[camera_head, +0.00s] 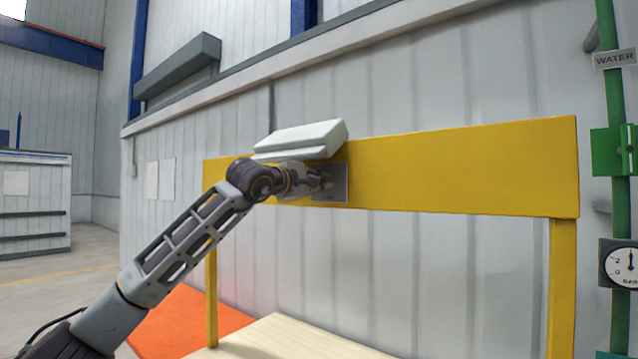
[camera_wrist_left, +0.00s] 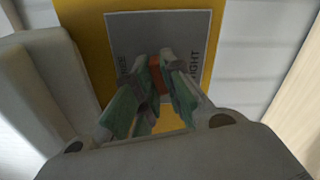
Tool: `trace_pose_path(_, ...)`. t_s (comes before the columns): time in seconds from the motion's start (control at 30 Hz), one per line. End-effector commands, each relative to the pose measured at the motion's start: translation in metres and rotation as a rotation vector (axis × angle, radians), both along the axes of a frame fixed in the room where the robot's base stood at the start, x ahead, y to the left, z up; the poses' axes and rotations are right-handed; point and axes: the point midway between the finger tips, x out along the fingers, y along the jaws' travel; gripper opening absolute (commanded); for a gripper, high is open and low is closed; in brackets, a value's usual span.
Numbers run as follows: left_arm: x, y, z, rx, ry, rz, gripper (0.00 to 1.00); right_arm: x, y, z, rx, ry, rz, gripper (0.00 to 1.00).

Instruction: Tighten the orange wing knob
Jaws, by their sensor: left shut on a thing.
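The orange wing knob (camera_wrist_left: 156,68) shows as a small orange-brown piece between my fingertips in the left wrist view. It sits in front of a grey plate (camera_wrist_left: 142,30) with partly hidden lettering, where "GHT" can be read. My left gripper (camera_wrist_left: 160,75) is shut on the knob, one finger on each side. In the head view my left gripper (camera_head: 320,181) reaches the grey plate (camera_head: 337,190) on the yellow board (camera_head: 460,165), and the knob is hard to make out there. My right gripper is in neither view.
A pale grey box-like housing (camera_head: 300,138) sits at the board's top edge, just above my left gripper; it stands close on the left in the wrist view (camera_wrist_left: 35,85). A green water pipe (camera_head: 613,95) and a gauge (camera_head: 624,264) are at the far right. A pale wooden surface (camera_head: 285,340) lies below.

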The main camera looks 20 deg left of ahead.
Motion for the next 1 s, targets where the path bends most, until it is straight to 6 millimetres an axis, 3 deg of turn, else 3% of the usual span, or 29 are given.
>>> trace_pose_path(0.6, 0.000, -0.001, 0.000, 0.483, -0.171, -0.002, 0.00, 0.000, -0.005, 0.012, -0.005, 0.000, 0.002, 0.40)
trace_pose_path(1.0, 0.000, -0.001, -0.001, 0.643, -0.228, -0.002, 0.00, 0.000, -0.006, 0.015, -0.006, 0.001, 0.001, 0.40)
